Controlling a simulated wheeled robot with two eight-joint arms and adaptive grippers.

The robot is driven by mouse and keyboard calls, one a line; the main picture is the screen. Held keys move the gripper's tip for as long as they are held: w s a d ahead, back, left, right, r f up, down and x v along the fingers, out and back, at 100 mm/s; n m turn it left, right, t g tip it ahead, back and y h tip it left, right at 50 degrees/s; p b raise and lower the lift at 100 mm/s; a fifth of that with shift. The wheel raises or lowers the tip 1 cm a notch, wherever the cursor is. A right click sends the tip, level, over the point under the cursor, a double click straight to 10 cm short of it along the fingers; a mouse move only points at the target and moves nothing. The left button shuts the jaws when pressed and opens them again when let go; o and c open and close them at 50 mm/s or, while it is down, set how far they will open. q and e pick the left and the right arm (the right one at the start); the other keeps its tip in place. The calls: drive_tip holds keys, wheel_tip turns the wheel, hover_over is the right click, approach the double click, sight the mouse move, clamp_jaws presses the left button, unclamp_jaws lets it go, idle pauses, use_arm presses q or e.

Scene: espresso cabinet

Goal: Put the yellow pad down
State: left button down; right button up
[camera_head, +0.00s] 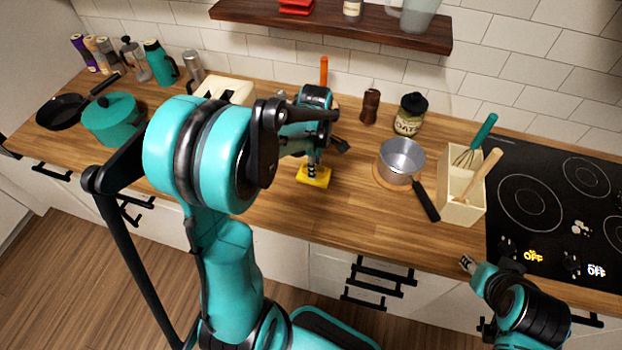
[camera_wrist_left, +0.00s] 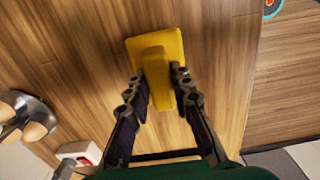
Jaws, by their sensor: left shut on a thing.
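The yellow pad (camera_head: 314,176) is at the wooden countertop in the middle of the head view, below my left gripper (camera_head: 312,168). In the left wrist view the pad (camera_wrist_left: 155,52) has a flat base and a raised grip. My left gripper (camera_wrist_left: 156,84) is shut on that raised grip, one finger on each side. The pad is on or just above the counter; I cannot tell which. My right gripper (camera_head: 468,264) is low at the right, by the counter's front edge, away from the pad. Its fingers are too small to judge.
Right of the pad, a grey saucepan (camera_head: 402,160) sits on a round wooden board, its handle toward the front. A utensil box (camera_head: 462,196) and a black cooktop (camera_head: 540,190) lie farther right. The counter (camera_head: 355,225) around the pad is clear in front.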

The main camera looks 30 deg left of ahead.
use_arm(q)
drive_tip(key=shift+s+a+f, duration=0.35)
drive_tip(key=shift+s+f, duration=0.05)
drive_tip(key=shift+s, duration=0.05)
drive_tip(key=shift+f+b, duration=0.7)
drive_tip(key=shift+f, duration=1.25)
drive_tip(key=shift+f, duration=0.15)
drive_tip(key=c, duration=1.3)
unclamp_jaws()
drive_tip(key=shift+c, duration=0.2)
